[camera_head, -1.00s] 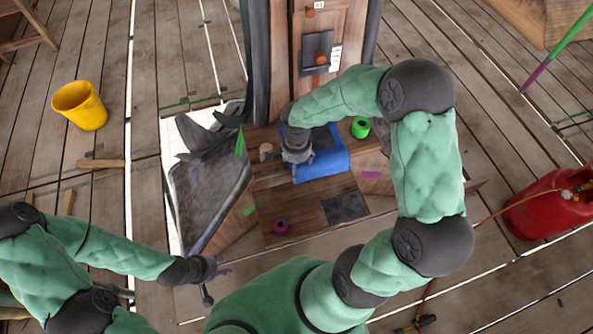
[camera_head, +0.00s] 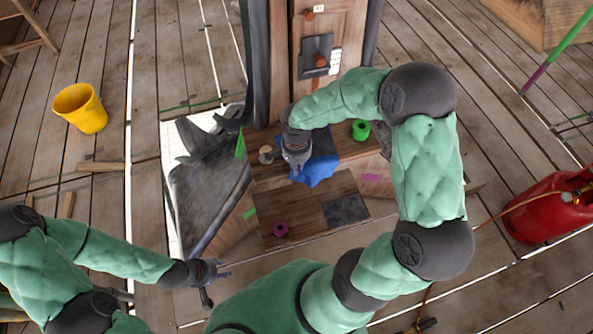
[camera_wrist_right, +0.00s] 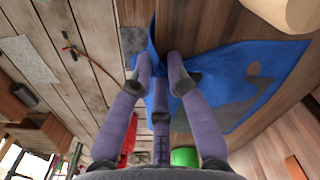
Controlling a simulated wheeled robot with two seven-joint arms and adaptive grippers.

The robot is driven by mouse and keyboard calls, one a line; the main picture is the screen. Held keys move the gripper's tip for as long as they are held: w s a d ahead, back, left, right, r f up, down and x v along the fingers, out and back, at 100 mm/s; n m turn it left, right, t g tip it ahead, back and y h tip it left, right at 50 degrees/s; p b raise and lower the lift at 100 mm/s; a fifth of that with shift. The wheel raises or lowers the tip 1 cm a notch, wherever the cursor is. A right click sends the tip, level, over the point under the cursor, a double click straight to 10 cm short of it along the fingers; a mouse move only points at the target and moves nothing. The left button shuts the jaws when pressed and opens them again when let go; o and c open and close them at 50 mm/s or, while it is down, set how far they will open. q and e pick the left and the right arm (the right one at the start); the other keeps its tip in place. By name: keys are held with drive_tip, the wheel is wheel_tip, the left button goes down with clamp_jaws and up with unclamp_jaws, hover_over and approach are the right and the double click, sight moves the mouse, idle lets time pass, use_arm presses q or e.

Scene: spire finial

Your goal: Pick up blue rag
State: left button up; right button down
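The blue rag (camera_head: 317,169) lies on the wooden bench around the base of the spire, partly hidden under my right gripper. In the right wrist view the rag (camera_wrist_right: 240,75) is spread over the wood, with a dark grey patch on it, and a raised fold runs between the fingertips. My right gripper (camera_head: 298,172) is closed on that fold; its fingers also show in the right wrist view (camera_wrist_right: 160,72). My left gripper (camera_head: 220,276) is open and empty at the lower left, well away from the rag.
A green roll (camera_head: 361,130) stands right of the rag, and a magenta roll (camera_head: 281,229) sits near the bench's front. A tan round piece (camera_head: 265,154) is just left of my right gripper. A yellow bucket (camera_head: 81,108) and red gas tank (camera_head: 550,205) stand on the floor.

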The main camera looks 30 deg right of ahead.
drive_tip(key=shift+s+a+f, duration=0.25)
drive_tip(key=shift+s+f, duration=0.25)
drive_tip(key=shift+s, duration=0.05)
wheel_tip(320, 180, up, 12)
drive_tip(key=p, duration=0.8)
drive_tip(key=shift+w+d+r, duration=0.15)
drive_tip(key=shift+w+r, duration=0.05)
drive_tip(key=shift+w, duration=0.2)
drive_tip(key=shift+r, duration=0.1)
wheel_tip(320, 180, up, 9)
drive_tip(key=p, duration=0.5)
drive_tip(key=shift+p, duration=0.3)
